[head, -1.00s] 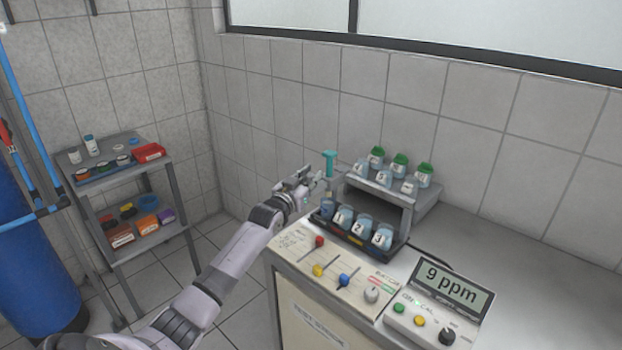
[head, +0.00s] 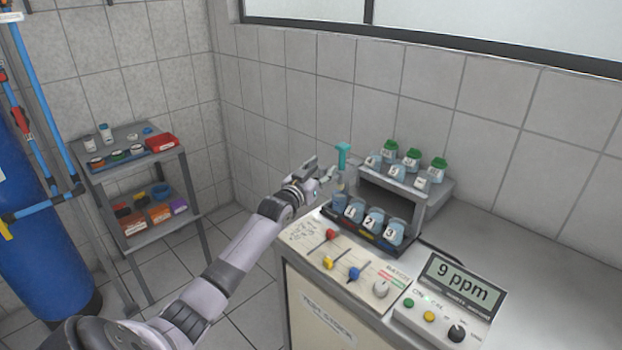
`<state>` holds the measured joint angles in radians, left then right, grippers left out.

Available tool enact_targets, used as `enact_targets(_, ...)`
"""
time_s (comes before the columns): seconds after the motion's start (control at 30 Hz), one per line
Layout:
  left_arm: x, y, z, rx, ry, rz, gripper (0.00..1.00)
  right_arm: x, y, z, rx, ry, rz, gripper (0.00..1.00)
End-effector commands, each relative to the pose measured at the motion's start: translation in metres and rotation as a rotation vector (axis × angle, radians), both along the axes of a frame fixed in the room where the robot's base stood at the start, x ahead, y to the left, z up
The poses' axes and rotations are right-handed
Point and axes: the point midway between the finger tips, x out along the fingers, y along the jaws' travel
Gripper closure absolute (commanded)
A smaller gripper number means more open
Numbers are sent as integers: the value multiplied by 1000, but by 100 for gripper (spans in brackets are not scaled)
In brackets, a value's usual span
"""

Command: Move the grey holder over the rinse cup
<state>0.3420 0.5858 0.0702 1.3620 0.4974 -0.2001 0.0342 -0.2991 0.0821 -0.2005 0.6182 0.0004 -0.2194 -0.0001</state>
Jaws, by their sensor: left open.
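A teal-handled piece (head: 343,156) stands upright at the left end of the small grey rack. Its pale grey lower part (head: 341,181), which may be the grey holder, is small and hard to make out. It is above or just behind an unnumbered cup (head: 339,203), likely the rinse cup, at the left end of the cup row. My left gripper (head: 318,174) is open, just left of the teal-handled piece, its fingers towards it. I cannot tell whether a finger touches it. My right gripper is not in view.
Cups numbered 1 (head: 355,210), 2 (head: 374,220) and 3 (head: 394,231) stand in a dark tray. Several green-capped bottles (head: 412,158) and small cups top the rack. A slider panel (head: 342,262) and a "9 ppm" meter (head: 462,286) are in front. The right counter is clear.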

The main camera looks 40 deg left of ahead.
Motion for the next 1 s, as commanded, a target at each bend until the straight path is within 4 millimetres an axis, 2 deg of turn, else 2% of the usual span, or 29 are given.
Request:
enact_targets(0.3,-61,-11,-2,1,3,0,59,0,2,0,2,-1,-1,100)
enact_targets(0.5,-94,-17,-1,1,3,1,59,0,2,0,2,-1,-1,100)
enact_targets(0.7,-109,-19,0,2,1,2,59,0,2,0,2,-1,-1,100)
enact_targets(1.0,-110,-19,0,2,1,2,59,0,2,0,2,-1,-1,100)
